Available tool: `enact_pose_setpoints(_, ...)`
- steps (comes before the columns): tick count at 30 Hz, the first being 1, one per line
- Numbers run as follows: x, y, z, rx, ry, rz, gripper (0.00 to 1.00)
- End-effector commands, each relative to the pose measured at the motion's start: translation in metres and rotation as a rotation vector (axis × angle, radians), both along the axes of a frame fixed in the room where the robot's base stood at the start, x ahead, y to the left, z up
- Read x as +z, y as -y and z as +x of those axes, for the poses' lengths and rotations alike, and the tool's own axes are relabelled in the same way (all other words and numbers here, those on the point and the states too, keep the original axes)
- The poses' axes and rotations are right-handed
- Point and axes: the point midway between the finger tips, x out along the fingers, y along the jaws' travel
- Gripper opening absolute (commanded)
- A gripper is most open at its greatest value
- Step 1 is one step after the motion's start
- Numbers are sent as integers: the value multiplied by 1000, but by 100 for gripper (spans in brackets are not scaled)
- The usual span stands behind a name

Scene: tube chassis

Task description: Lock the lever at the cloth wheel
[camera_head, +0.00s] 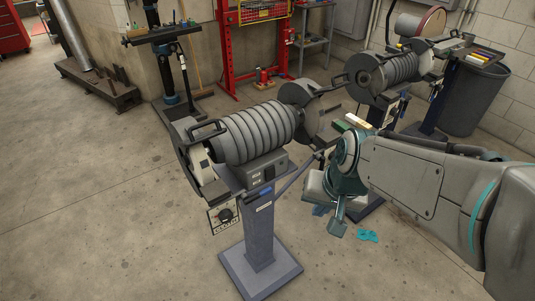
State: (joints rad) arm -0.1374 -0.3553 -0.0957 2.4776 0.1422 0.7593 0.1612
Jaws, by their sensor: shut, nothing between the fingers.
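A grey bench machine (255,132) with a ribbed motor body stands on a blue-grey pedestal. A pale wheel (198,156) shows inside the guard at its left end. A dark round housing (300,92) is at its right end, and a cloth wheel there cannot be made out. A thin grey lever-like bar (296,176) slants up to the right from the pedestal top, with its upper end near my wrist. My gripper (337,229) points down to the right of the pedestal, shut and empty. It appears apart from the bar. My arm hides part of the area behind it.
A second similar machine (392,73) stands behind at the right, beside a dark bin (472,100). Coloured bars (353,122) lie near my wrist. A teal cloth-like piece (368,235) lies on the floor. The concrete floor at left (80,190) is clear.

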Motion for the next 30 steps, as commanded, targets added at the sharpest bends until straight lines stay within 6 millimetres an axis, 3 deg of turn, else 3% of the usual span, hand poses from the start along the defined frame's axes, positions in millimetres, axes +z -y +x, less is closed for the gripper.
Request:
enact_pose_setpoints(1,20,-13,13,-55,-20,54,0)
enact_pose_setpoints(3,28,-30,31,-159,-39,127,0)
enact_pose_setpoints(9,36,-63,74,-467,-79,251,0)
enact_pose_setpoints(13,34,-72,91,-617,-83,280,0)
enact_pose_setpoints(19,29,-76,102,-717,-77,295,0)
enact_pose_setpoints(30,26,-76,103,-722,-77,296,0)
